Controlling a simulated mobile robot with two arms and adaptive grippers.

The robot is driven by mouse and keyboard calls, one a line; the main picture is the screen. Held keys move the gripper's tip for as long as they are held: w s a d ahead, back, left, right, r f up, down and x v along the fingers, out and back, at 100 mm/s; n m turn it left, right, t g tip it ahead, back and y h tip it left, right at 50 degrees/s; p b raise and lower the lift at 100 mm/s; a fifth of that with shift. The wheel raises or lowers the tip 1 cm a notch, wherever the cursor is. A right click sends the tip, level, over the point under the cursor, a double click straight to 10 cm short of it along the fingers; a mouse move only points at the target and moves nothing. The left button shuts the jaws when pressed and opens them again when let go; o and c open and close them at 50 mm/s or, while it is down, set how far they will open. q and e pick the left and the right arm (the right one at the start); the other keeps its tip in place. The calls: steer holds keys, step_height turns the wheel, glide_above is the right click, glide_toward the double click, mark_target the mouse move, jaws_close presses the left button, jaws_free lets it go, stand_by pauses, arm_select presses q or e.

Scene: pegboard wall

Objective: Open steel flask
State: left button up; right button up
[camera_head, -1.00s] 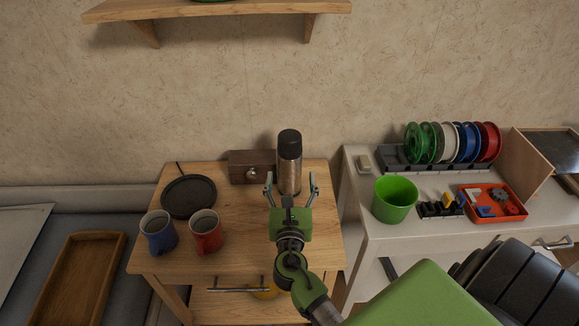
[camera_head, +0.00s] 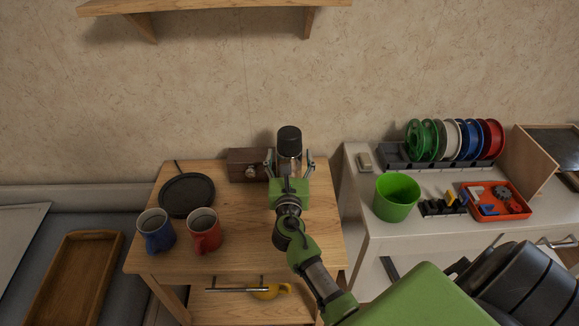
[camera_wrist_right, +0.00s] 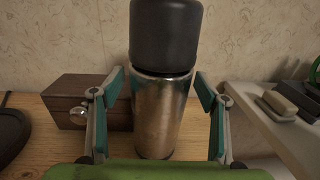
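The steel flask (camera_head: 289,150) stands upright at the back of the wooden table, with its black cap (camera_head: 289,134) on top. In the right wrist view its brushed steel body (camera_wrist_right: 160,112) stands between the fingers, and the black cap (camera_wrist_right: 165,35) rises above them. My right gripper (camera_head: 290,162) is open, with one finger on each side of the flask. In the wrist view the right gripper (camera_wrist_right: 160,105) shows gaps between both fingers and the steel. My left gripper is in neither view.
A dark wooden box (camera_head: 244,164) with a knob stands close left of the flask. A black pan (camera_head: 187,195), a blue mug (camera_head: 157,230) and a red mug (camera_head: 204,231) are on the table's left. A white desk (camera_head: 355,205) with a green bucket (camera_head: 397,198) stands right.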

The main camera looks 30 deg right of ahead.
steer(key=c, duration=1.2)
steer(key=shift+w+r, duration=0.1)
jaws_close()
